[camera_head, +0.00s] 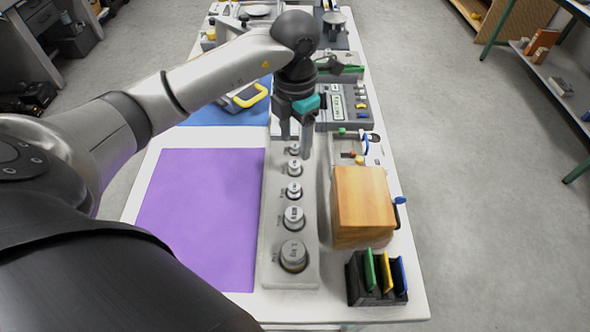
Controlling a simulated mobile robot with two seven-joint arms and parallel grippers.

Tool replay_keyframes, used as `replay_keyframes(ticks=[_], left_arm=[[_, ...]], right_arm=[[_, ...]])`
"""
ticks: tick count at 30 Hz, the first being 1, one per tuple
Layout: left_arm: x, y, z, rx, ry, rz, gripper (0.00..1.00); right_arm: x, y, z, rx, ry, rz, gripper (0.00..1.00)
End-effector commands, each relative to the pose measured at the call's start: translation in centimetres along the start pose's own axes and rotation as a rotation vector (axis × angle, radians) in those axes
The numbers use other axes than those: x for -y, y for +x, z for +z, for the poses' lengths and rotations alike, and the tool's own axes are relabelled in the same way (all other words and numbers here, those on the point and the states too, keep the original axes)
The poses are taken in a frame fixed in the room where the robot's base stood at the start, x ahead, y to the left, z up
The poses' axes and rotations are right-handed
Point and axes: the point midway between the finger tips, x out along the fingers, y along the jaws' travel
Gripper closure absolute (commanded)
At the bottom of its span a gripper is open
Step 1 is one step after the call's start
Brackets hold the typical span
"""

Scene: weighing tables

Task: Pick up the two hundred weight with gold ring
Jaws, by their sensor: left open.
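Several round silver weights stand upright in a row on a long grey tray (310,272), growing larger toward me. The nearest weight (293,256) is the largest. Beyond it are a second weight (293,217), a third (294,192), a fourth (295,167) and a small far one (294,149). Their labels are too small to read, and I cannot tell which has a gold ring. My left gripper (296,142) points down, open, over the far end of the row, its fingers to either side of the small far weight. Any weights behind it are hidden. My right gripper is not in view.
A purple mat (200,215) lies left of the tray. A wooden block (363,205) and a black holder (357,287) with coloured tabs stand to the right. A grey device (350,105) and other equipment crowd the table beyond my gripper.

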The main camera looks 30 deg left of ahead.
Motion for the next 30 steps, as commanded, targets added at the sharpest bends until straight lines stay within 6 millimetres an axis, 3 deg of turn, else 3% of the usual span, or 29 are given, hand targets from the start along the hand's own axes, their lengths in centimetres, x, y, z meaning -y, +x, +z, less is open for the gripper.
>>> replay_keyframes(ticks=[3,8,18,26,30], left_arm=[[0.1,1.5,0.0,-0.001,0.001,-0.002,0.35],[0.0,2.4,0.0,-0.001,0.001,0.000,0.35],[-0.1,6.9,-0.3,0.000,0.001,-0.001,0.35],[-0.2,7.2,-0.2,0.001,0.001,0.001,0.35],[-0.2,7.1,-0.2,0.001,0.001,0.001,0.47]], right_arm=[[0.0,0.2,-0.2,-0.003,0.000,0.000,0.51],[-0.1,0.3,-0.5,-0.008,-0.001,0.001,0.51],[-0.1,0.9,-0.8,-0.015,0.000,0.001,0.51],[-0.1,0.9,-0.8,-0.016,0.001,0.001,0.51],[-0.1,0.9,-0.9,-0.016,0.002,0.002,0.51]])
